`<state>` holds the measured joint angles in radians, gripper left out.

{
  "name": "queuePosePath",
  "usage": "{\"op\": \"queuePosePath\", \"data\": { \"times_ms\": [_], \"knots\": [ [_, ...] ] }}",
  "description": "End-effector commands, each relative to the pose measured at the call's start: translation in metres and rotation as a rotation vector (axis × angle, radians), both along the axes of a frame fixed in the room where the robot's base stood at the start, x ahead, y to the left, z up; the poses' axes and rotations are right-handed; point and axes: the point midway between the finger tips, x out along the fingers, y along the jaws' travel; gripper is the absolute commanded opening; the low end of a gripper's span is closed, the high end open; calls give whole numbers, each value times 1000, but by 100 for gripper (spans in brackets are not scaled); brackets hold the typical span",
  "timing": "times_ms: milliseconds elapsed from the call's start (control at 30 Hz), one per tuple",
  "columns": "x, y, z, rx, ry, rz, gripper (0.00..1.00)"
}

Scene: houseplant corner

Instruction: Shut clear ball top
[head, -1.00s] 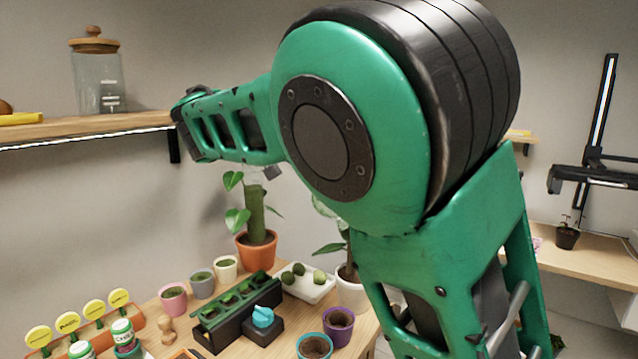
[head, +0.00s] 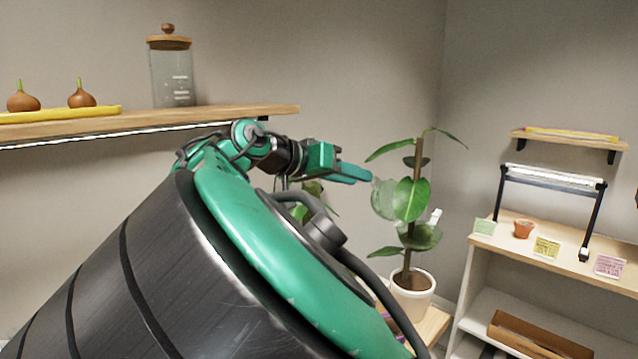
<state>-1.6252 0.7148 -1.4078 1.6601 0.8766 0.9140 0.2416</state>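A potted plant (head: 408,228) with large green leaves stands in a white pot (head: 411,293) at the centre right. A pale, see-through rounded shell (head: 385,199) shows beside its stem; it looks like half of the clear ball. Whether its top stands open is hard to tell at this size. My gripper (head: 358,173) points right, with its green fingertips just above and left of the shell. No contact is clear. The fingers overlap from this side, so their gap is hidden.
My arm hides most of the table. A wall shelf (head: 200,115) at the upper left holds a lidded glass jar (head: 172,75) and bulbs on a yellow tray (head: 62,113).

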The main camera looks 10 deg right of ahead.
Motion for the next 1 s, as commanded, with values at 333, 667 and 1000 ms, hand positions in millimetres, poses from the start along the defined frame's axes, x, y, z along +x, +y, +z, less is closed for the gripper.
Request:
{"op": "queuePosePath", "data": {
  "times_ms": [333,667,1000],
  "knots": [
    [21,-41,-18,1,1,0,27],
    [25,-48,-21,1,0,2,27],
    [25,-48,-21,1,1,0,0]
  ]
}}
